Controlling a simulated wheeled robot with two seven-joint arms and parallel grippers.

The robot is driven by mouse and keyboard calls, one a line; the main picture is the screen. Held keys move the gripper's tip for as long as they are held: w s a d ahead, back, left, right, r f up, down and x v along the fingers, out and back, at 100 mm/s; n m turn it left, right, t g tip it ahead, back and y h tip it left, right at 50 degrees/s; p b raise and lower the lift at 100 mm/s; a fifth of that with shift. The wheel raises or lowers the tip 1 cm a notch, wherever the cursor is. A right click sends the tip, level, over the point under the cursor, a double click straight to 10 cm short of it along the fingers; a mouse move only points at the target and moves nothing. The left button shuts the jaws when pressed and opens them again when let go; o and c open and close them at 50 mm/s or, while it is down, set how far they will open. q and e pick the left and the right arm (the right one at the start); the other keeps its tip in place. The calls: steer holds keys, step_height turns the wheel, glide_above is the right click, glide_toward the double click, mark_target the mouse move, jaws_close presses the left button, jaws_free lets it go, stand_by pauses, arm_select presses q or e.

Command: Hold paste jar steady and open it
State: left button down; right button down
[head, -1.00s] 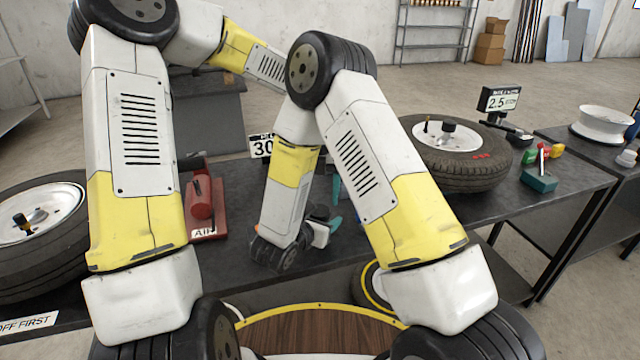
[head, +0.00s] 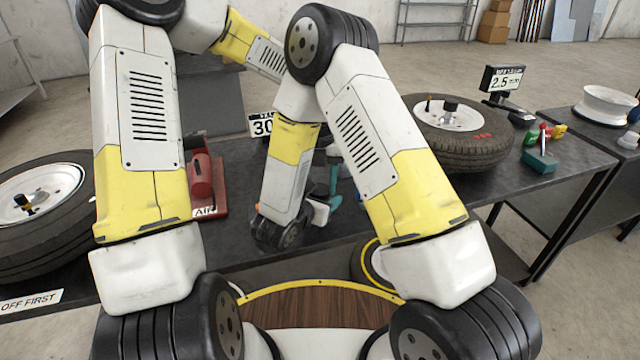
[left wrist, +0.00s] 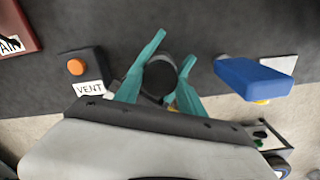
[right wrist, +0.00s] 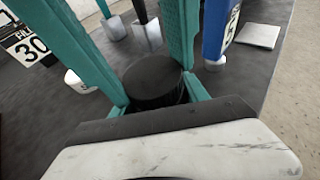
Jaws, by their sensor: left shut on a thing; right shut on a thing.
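The paste jar is a dark round thing (left wrist: 160,75) between the two teal fingers of my left gripper (left wrist: 168,78) in the left wrist view; the gripper is shut on it. In the right wrist view the jar's black round top (right wrist: 153,78) sits between the teal fingers of my right gripper (right wrist: 158,88), which are shut on it. I cannot tell whether the lid has turned.
On the dark bench (head: 235,180) stand a red AIR device (head: 202,178) and a wheel (head: 455,140) at right. An orange-buttoned VENT box (left wrist: 78,68) and a blue thing (left wrist: 253,78) flank the jar. A sign reading 30 (right wrist: 30,45) is nearby.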

arm_select(q)
steer(key=n, duration=0.3)
steer(key=shift+d, duration=0.1)
steer(key=c, duration=0.7)
jaws_free()
